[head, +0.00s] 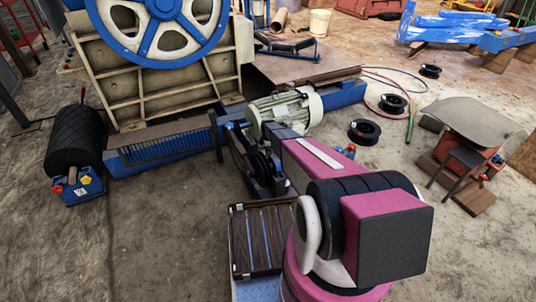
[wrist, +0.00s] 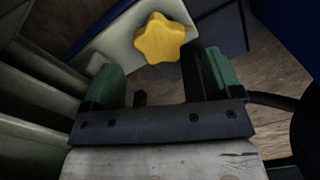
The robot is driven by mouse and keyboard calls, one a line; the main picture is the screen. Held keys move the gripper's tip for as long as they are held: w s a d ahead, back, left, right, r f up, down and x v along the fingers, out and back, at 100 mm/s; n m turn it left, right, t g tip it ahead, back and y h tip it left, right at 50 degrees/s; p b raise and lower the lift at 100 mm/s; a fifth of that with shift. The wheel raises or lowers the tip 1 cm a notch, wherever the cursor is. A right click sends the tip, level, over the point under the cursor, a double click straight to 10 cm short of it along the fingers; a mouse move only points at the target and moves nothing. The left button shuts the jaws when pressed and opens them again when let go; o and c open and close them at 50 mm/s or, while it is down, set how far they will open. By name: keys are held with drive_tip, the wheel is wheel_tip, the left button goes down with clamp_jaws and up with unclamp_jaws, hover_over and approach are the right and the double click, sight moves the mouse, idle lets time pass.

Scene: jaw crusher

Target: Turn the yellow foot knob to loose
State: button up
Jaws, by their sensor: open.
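The yellow foot knob (wrist: 160,39) is star-shaped and sits on a pale grey-green foot in the wrist view, at upper middle. My gripper (wrist: 160,76) is open and empty, with a green-padded finger on each side. The knob shows just beyond the fingertips, roughly centred across the gap. It does not look gripped; I cannot tell the exact distance. In the head view my arm reaches toward the grey-green motor (head: 284,113), and neither the gripper nor this knob can be made out there. No loose or tight marking is readable.
Ribbed motor casing fills the left of the wrist view. A blue frame (head: 345,92) and black belt pulleys (head: 258,165) lie close around the motor. The cream crusher with a blue flywheel (head: 160,30) stands behind. A blue box (head: 78,190) with knobs stands at far left.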

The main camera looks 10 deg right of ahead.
wheel_tip(320, 180, up, 6)
drive_tip(key=shift+r, duration=0.1)
idle(0.4)
